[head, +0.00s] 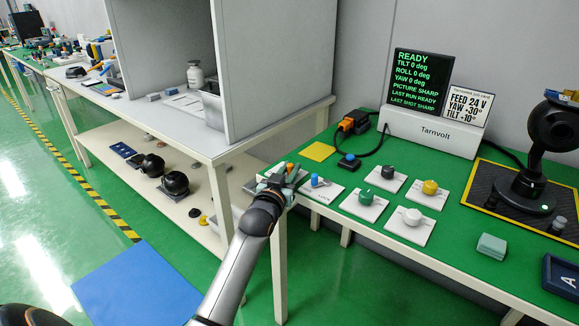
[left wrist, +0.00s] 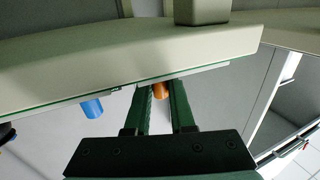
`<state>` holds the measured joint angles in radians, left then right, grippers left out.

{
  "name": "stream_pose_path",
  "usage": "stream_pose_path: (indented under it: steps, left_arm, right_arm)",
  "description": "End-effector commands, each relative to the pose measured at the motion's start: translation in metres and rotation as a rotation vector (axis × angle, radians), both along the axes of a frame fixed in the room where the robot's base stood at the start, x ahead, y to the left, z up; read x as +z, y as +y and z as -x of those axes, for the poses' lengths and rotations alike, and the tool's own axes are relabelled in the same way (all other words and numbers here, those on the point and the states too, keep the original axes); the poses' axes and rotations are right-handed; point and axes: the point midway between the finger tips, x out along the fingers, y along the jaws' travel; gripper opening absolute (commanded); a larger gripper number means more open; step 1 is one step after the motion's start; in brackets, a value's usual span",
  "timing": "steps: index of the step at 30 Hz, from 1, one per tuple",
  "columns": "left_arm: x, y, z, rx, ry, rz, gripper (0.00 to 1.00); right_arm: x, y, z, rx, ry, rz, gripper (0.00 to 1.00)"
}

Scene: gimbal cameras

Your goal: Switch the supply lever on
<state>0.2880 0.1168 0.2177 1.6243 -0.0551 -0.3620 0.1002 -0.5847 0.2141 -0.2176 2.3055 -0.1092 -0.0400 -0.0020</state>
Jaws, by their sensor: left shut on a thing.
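The supply lever shows as an orange tip (head: 289,167) at the left end of the green table. In the left wrist view the orange tip (left wrist: 161,90) sits between my finger pads, close to a pale plate. My left gripper (head: 283,177) is shut on this lever; its fingers (left wrist: 161,103) hide much of it. Beside it, a blue-topped lever (head: 315,180) stands on a white plate (head: 325,195); a blue tip also shows in the left wrist view (left wrist: 92,108), apart from my fingers. Which way the held lever is set I cannot tell. My right gripper is not in view.
Dark green (head: 366,196), yellow (head: 430,187) and white (head: 412,217) knobs stand right of the levers. Behind them a display (head: 420,77) reads READY, beside a card (head: 468,103) reading FEED 24 V. A grey partitioned bench (head: 255,138) stands close left of my arm.

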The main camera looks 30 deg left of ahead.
Motion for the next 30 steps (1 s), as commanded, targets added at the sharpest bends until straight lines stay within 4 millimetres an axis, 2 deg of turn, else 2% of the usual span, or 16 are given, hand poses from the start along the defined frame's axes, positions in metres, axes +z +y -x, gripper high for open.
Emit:
stream_pose_path:
  steps: [9,10,17,26,30]
  left_arm:
    - [0.001,0.0,0.0,0.002,-0.003,-0.002,0.0]
    - [0.001,0.0,0.0,0.001,-0.003,-0.002,0.25]
    - [0.001,0.0,0.0,0.001,-0.002,-0.001,0.51]
    - [0.0,-0.001,0.001,0.001,-0.001,-0.001,0.52]
    - [0.0,-0.003,0.01,0.0,0.0,-0.001,0.52]
  right_arm:
    - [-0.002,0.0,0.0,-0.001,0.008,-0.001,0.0]
    - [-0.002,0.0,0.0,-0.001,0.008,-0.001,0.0]
    - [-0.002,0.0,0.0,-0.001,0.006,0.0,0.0]
    - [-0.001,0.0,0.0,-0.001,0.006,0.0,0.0]
    - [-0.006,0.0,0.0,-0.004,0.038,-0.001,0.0]
